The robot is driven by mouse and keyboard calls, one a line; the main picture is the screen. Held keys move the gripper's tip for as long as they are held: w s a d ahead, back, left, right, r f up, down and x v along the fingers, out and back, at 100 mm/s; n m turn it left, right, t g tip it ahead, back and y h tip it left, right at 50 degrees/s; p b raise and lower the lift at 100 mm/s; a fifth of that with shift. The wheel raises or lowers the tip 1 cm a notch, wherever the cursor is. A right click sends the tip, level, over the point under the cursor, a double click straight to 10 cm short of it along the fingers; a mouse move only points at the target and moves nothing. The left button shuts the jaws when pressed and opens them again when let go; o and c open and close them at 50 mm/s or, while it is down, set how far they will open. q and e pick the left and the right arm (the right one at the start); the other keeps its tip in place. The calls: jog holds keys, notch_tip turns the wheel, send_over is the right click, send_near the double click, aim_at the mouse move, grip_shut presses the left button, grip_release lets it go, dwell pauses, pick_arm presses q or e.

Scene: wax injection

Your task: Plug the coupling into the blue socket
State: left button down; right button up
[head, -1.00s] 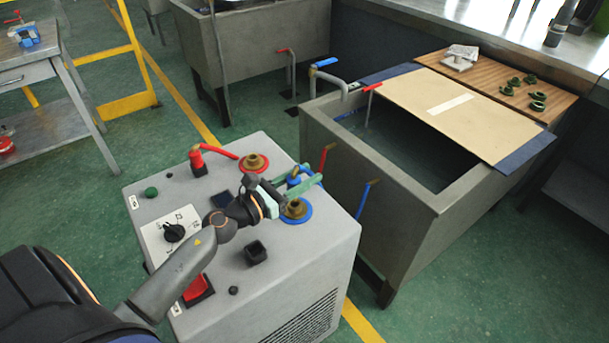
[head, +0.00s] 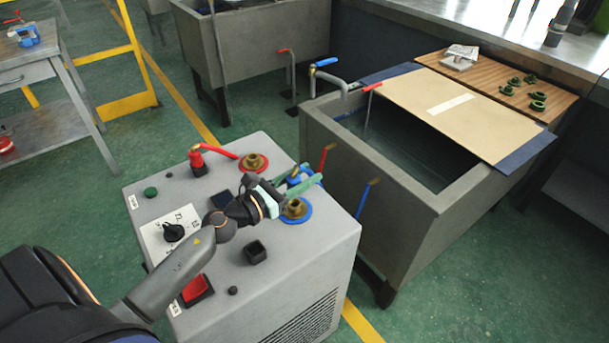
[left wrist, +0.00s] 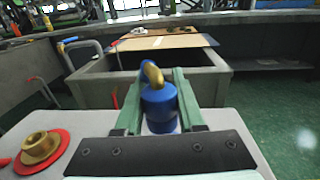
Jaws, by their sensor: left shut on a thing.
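My left gripper (head: 308,178) reaches over the grey machine from the left. Its green fingers are shut on the blue coupling (head: 294,181). In the left wrist view the coupling (left wrist: 159,108) stands roughly upright between the fingers, with a brass elbow on top. My right gripper is out of view.
The grey machine (head: 300,268) also bears a red-ringed brass socket (head: 253,163), a red valve (head: 197,160), a dial, and a red switch. A grey water tank (head: 420,220) with raised red and blue handles stands close at the right. Green floor lies around.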

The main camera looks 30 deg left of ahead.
pick_arm(q)
jog(key=shift+f+b, duration=0.75)
jog(key=shift+f+b, duration=0.9)
jog(key=shift+f, duration=0.05)
jog(key=shift+f, duration=0.2)
jog(key=shift+c, duration=2.2)
grip_release()
